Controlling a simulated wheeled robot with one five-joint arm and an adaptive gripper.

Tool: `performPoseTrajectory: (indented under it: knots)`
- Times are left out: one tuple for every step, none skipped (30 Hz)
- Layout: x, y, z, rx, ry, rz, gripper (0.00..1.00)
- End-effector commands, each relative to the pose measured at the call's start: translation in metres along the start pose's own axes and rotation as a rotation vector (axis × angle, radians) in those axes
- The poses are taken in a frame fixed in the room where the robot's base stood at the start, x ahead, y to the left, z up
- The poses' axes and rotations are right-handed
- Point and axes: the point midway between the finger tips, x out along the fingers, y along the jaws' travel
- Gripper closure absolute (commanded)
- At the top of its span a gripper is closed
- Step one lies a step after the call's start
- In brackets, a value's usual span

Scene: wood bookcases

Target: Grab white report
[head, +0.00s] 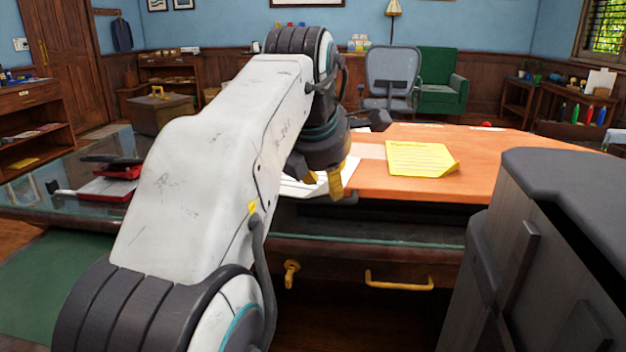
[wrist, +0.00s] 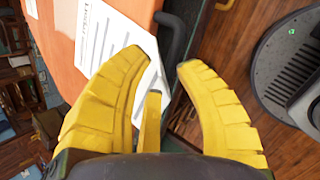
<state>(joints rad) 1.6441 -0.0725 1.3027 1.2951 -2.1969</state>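The white report (wrist: 108,38) is a sheet with printed lines and a heading. It lies on the orange desk top near its edge in the wrist view. In the head view the white report (head: 302,188) shows only in part, behind my arm and gripper. My gripper (wrist: 165,65) has its yellow fingers spread, with a gap between the tips and another yellow finger showing between them. The sheet's lower corner shows in that gap, and the left finger hides part of it. I cannot tell whether they touch. In the head view my gripper (head: 326,184) is at the desk's front edge.
A yellow notepad (head: 421,158) lies on the orange desk top (head: 385,182), right of the report. A drawer with a yellow handle (head: 399,281) is below. A glass surface with a red and black item (head: 112,178) is at left. Chairs stand behind.

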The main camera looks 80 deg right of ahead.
Motion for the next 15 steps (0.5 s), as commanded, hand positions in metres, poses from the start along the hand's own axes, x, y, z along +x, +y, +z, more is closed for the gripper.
performPoseTrajectory:
  knots:
    - [0.011, -0.002, -0.001, 0.000, 0.001, -0.001, 0.69]
    - [0.014, -0.002, -0.001, 0.000, 0.000, -0.001, 0.69]
    - [0.018, -0.002, -0.001, 0.000, 0.000, 0.000, 0.69]
    - [0.020, -0.001, -0.001, 0.000, 0.000, 0.000, 0.69]
    - [0.021, -0.001, -0.001, 0.000, -0.001, 0.001, 0.69]
    - [0.023, -0.001, 0.000, 0.000, -0.001, 0.001, 0.69]
    - [0.023, 0.000, 0.000, 0.000, -0.001, 0.001, 0.69]
    - [0.023, 0.000, 0.000, 0.000, -0.001, 0.001, 0.69]
    - [0.023, 0.000, 0.000, 0.000, -0.001, 0.001, 0.69]
    - [0.022, 0.000, 0.000, 0.000, -0.001, 0.001, 0.69]
    - [0.022, 0.000, 0.000, 0.000, -0.001, 0.001, 0.69]
    - [0.022, 0.000, 0.000, 0.000, -0.001, 0.001, 0.69]
    - [0.022, 0.000, 0.000, 0.000, -0.001, 0.001, 0.69]
    - [0.022, 0.000, 0.000, 0.000, -0.001, 0.001, 0.67]
    - [0.022, 0.000, 0.000, 0.000, -0.001, 0.001, 0.71]
